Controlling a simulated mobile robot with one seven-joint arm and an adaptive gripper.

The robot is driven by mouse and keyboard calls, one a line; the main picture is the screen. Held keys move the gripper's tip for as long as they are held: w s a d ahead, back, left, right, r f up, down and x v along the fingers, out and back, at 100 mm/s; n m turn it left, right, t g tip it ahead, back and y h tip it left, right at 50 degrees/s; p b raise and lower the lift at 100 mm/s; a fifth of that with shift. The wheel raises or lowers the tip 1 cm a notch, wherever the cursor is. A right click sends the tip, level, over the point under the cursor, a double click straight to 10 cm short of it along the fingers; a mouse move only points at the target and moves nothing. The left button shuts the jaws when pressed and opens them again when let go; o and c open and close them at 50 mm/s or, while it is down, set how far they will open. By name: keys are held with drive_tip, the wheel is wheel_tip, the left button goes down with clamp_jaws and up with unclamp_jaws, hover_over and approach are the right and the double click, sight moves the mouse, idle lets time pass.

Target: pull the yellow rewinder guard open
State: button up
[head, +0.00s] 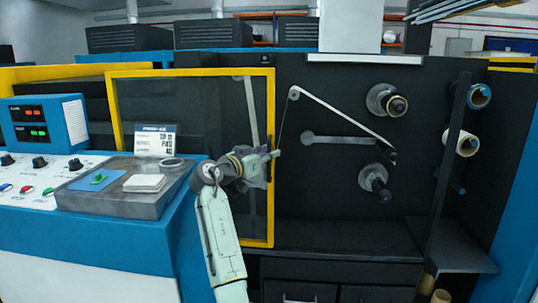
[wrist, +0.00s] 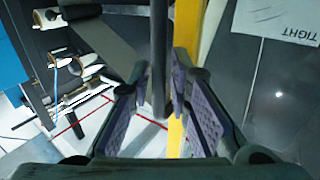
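The yellow guard (head: 271,105) is a tall yellow frame around a dark see-through panel at the left middle of the head view. My gripper (head: 274,154) is at its right upright, about mid-height. A dark upright bar (wrist: 159,60), apparently the guard's handle, stands between the purple-padded fingers of my gripper (wrist: 162,80). The fingers look open around the bar, with narrow gaps beside it. In the head view my wrist hides the bar.
Rollers and spindles (head: 374,178) stand out from the dark machine face right of the guard. A control console (head: 110,187) with a tray and a small sign is at the left. A dark upright plate (head: 447,160) stands farther right.

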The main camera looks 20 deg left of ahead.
drive_tip(key=v, duration=0.7)
drive_tip(key=shift+s, duration=0.3)
drive_tip(key=shift+a, duration=0.15)
